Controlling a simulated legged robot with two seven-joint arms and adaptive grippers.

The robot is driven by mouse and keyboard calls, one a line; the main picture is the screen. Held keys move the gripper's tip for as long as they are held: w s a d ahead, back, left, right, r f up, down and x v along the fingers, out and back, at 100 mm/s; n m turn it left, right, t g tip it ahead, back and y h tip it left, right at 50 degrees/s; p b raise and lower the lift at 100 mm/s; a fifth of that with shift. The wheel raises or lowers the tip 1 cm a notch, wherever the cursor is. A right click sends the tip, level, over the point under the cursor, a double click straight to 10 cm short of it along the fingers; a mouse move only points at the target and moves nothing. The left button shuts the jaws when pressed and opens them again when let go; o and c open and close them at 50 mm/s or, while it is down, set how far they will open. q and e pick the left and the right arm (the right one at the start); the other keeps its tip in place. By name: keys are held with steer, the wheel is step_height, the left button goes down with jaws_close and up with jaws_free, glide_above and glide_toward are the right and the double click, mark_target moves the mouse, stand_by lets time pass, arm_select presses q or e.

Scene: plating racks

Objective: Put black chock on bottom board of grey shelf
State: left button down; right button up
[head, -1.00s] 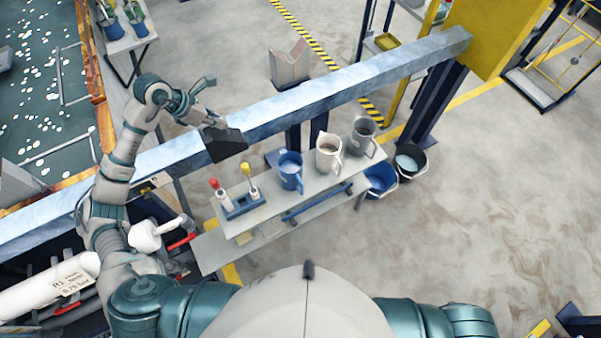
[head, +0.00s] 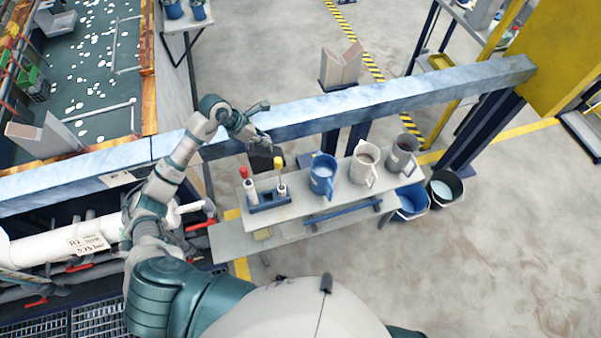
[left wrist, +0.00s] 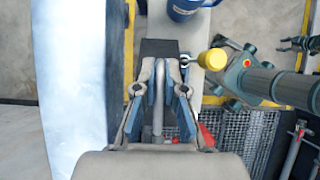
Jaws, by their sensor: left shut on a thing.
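The black chock (head: 266,157) is held by my left gripper (head: 258,138), beside the near side of the long metal beam and near the left end of the grey shelf. In the left wrist view the chock (left wrist: 159,47) shows as a dark block at the tips of my shut left gripper (left wrist: 160,78). The grey shelf has a top board (head: 340,196) and a lower bottom board (head: 228,238), whose left end sticks out and is bare. A small part at the right edge of the left wrist view may be my right gripper; its state is unclear.
The top board carries a blue mug (head: 322,178), a white mug (head: 363,166), a grey mug (head: 402,155) and a blue holder (head: 268,203) with red and yellow-topped tools. The metal beam (head: 380,95) runs behind the shelf. Two buckets (head: 443,189) stand at its right.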

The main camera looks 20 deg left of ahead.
mark_target(270, 161)
arm_select(q)
steer(key=f, duration=0.4)
steer(key=f+p, duration=0.1)
steer(key=f, duration=0.4)
steer(key=f+p, duration=0.1)
steer(key=f, duration=0.3)
steer(key=shift+d+f, duration=0.15)
steer(key=shift+d, duration=0.2)
steer(key=f, duration=0.4)
steer(key=shift+a+f, duration=0.25)
steer(key=shift+a, duration=0.05)
steer(key=c, duration=1.2)
jaws_free()
steer(key=shift+d, duration=0.1)
steer(key=shift+c, duration=0.2)
